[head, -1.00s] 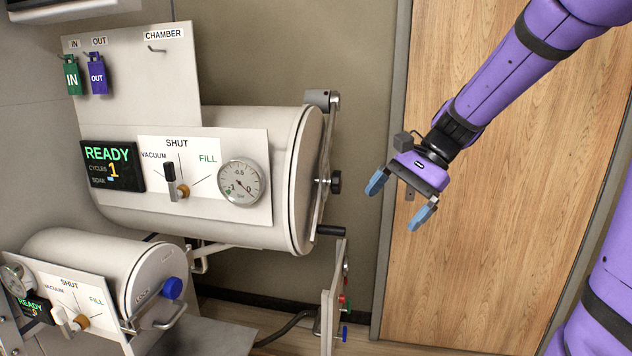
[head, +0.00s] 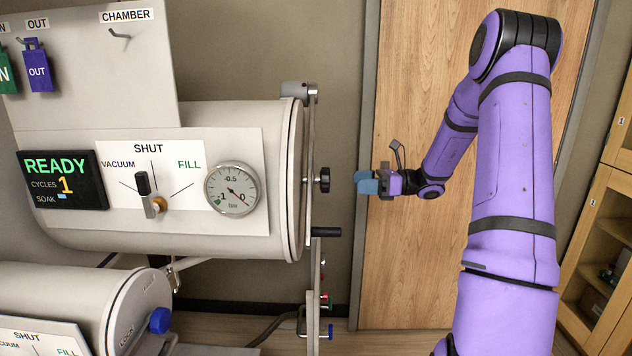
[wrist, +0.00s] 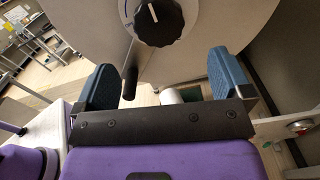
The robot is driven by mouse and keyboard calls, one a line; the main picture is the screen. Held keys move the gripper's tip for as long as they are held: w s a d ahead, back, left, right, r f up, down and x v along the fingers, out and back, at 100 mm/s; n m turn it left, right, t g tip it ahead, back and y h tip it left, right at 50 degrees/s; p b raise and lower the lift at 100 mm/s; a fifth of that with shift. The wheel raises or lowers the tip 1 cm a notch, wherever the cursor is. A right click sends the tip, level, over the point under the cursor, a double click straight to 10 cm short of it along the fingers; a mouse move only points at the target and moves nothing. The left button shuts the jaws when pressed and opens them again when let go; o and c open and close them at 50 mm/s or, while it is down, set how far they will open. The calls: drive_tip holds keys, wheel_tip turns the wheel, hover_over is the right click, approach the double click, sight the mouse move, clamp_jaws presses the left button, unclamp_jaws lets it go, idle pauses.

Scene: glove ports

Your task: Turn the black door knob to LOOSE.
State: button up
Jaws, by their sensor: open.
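The black door knob (head: 324,180) sticks out from the round door (head: 299,185) at the right end of the large chamber. In the wrist view the knob (wrist: 158,20) faces me, with a white pointer line on it, at the top of the picture; the lettering around it is too small to read. My gripper (head: 367,183) is to the right of the knob, level with it and apart from it. In the wrist view its blue fingers (wrist: 163,88) are spread with nothing between them, short of the knob.
A black-ended handle (head: 326,232) juts out below the knob, and it also shows in the wrist view (wrist: 130,82). The smaller chamber's blue knob (head: 160,320) is at lower left. A wooden door (head: 420,60) stands behind my arm. Space between gripper and knob is clear.

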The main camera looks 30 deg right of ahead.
sight(324, 181)
drive_tip(key=x, duration=1)
drive_tip(key=shift+w+a, duration=0.2)
drive_tip(key=shift+a, duration=0.05)
drive_tip(key=c, duration=0.9)
